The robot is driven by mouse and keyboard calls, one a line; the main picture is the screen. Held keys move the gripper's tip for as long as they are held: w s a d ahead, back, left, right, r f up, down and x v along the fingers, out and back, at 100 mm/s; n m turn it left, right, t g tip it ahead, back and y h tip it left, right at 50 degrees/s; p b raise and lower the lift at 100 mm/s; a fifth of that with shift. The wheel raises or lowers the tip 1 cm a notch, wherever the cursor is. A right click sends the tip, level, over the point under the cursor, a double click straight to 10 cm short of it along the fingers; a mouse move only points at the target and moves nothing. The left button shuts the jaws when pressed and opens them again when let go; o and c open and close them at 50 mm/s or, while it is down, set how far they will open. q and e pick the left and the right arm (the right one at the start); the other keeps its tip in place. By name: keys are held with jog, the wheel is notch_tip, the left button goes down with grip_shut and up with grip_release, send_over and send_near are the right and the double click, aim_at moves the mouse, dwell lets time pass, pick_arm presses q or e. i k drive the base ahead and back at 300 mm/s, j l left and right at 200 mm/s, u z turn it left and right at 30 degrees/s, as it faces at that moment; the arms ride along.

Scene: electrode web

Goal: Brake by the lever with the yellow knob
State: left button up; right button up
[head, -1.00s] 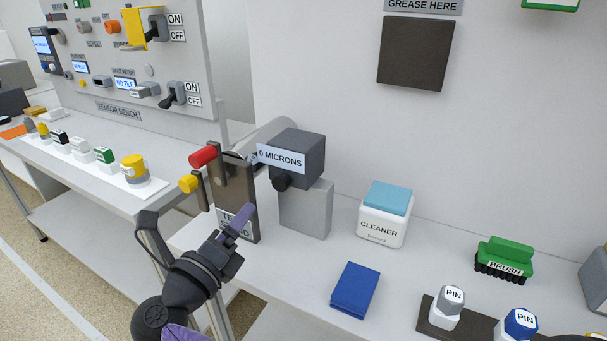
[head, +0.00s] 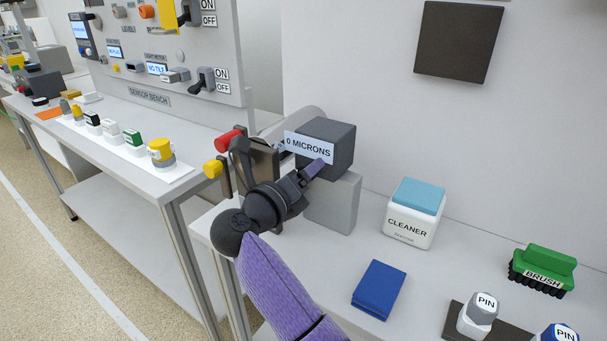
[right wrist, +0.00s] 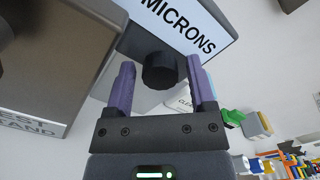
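The lever with the yellow knob (head: 213,168) stands at the left of the test stand, just below a red knob (head: 228,140). My right gripper (head: 318,168) is to the right of both knobs, in front of the dark gauge box (head: 341,145) reading 0 MICRONS. In the right wrist view its two purple fingers (right wrist: 160,88) are spread. The gauge's black knob (right wrist: 160,72) shows between or beyond them; contact cannot be told. The brown test stand plate (right wrist: 45,75) is at the left there, but my arm partly hides it in the head view. My left gripper is not in view.
The sensor bench (head: 120,170) is at the left, with a gap between the benches.

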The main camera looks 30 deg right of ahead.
aim_at(214, 168)
jog(key=k+j, duration=0.25)
jog(key=j, duration=0.3)
jog(key=k+j, duration=0.15)
jog(key=j, duration=0.2)
jog(key=k+j, duration=0.1)
jog(key=j, duration=0.3)
jog(key=k+j, duration=0.1)
jog(key=j, duration=0.3)
